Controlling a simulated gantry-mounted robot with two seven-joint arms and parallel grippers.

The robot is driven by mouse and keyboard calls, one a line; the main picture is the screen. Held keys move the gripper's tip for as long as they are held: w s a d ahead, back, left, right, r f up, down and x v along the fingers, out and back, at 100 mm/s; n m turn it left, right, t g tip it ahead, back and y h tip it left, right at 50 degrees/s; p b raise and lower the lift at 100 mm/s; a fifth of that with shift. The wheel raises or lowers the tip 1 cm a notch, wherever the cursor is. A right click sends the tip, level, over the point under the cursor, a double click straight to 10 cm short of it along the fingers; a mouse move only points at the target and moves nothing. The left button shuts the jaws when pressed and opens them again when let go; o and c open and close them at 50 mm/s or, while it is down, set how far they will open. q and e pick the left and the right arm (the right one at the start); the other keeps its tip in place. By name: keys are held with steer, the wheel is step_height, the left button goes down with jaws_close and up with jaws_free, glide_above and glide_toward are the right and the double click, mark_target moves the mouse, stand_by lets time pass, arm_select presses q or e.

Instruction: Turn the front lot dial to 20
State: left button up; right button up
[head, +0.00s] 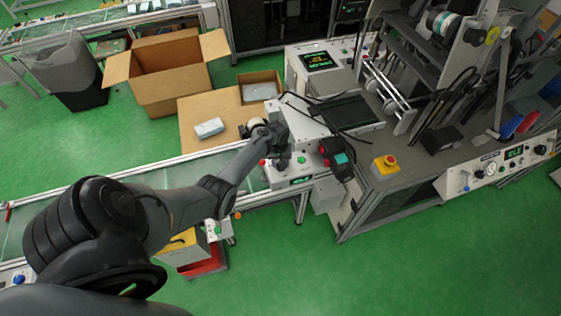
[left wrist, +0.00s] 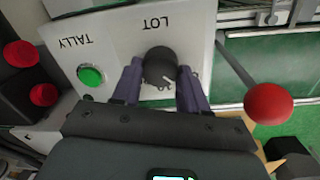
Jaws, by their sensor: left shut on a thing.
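The lot dial (left wrist: 160,68) is a dark round knob with a pale pointer mark, on a light panel (left wrist: 120,35) lettered LOT and TALLY, upside down in the left wrist view. My left gripper (left wrist: 160,76) has one finger on each side of the dial and is shut on it. In the head view my left gripper (head: 281,156) reaches down over the small panel box (head: 283,179) at the conveyor's end and hides the dial. The dial's scale cannot be read. My right gripper is not in view.
A green button (left wrist: 91,75) is beside the dial and a red ball knob (left wrist: 268,104) stands to its right. An open carton (head: 155,75) stands behind the conveyor.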

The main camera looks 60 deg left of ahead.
arm_select(q)
steer(key=m+p, duration=0.1)
steer(key=m, duration=0.2)
steer(key=shift+r, duration=0.1)
steer(key=m, duration=0.5)
steer(key=shift+w+p, duration=0.15)
steer(key=shift+p, duration=0.2)
steer(key=m, duration=0.5)
steer(key=shift+d+g+b, duration=0.1)
steer(key=shift+g+b, duration=0.2)
steer(key=shift+g, duration=0.1)
steer(key=m+b, duration=0.1)
steer(key=m, duration=0.4)
steer(key=shift+d, duration=0.1)
steer(key=shift+m, duration=0.3)
steer(key=o, duration=1.1)
steer(key=shift+c, duration=0.2)
step_height(320, 180, up, 11)
steer(key=p, duration=0.4)
steer(key=shift+w+a+f, duration=0.2)
